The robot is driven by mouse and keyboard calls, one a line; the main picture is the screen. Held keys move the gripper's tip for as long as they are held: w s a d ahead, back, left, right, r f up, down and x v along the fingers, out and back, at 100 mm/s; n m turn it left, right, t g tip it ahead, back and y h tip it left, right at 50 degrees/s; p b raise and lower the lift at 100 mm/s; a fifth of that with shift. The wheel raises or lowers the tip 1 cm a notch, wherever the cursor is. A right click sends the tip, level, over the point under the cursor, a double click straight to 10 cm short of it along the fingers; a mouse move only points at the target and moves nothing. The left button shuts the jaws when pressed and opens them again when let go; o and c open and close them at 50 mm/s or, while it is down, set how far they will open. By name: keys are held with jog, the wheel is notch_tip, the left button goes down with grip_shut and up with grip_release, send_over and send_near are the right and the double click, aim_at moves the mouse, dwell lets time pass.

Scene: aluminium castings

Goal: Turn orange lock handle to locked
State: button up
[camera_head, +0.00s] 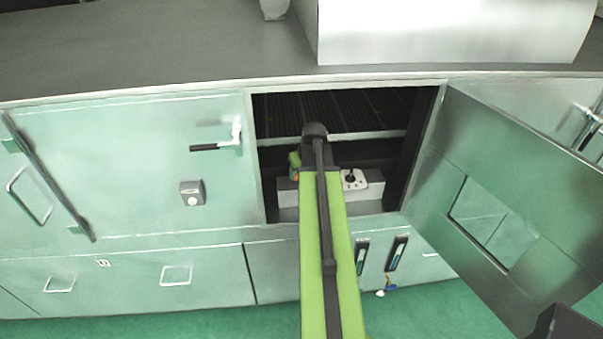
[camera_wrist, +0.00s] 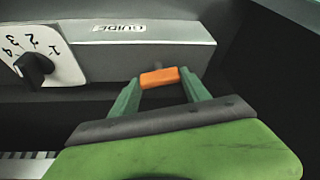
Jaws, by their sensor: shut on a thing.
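The orange lock handle (camera_wrist: 160,77) is a short orange bar between the tips of my gripper's two green fingers in the wrist view. My gripper (camera_wrist: 158,80) is shut on it. The handle is beside the front of a grey box (camera_wrist: 150,58) marked "GUIDE". In the head view, a small orange patch of the handle (camera_head: 295,178) shows at the left of my arm, inside the open compartment. My gripper (camera_head: 295,168) is mostly hidden there by my arm. I cannot read any locked or unlocked mark for the handle.
A black knob on a white numbered dial (camera_wrist: 35,68) is left of the handle in the wrist view; the dial (camera_head: 359,183) is right of my arm in the head view. The compartment's open door (camera_head: 500,190) stands to the right. A shelf edge (camera_head: 375,134) crosses the compartment.

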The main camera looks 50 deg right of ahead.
jog(key=shift+a+m+g+h, duration=0.1)
jog(key=shift+m+g+h, duration=0.25)
jog(key=shift+m, duration=1.15)
jog(key=o, duration=1.4)
jog(key=shift+r, duration=0.1)
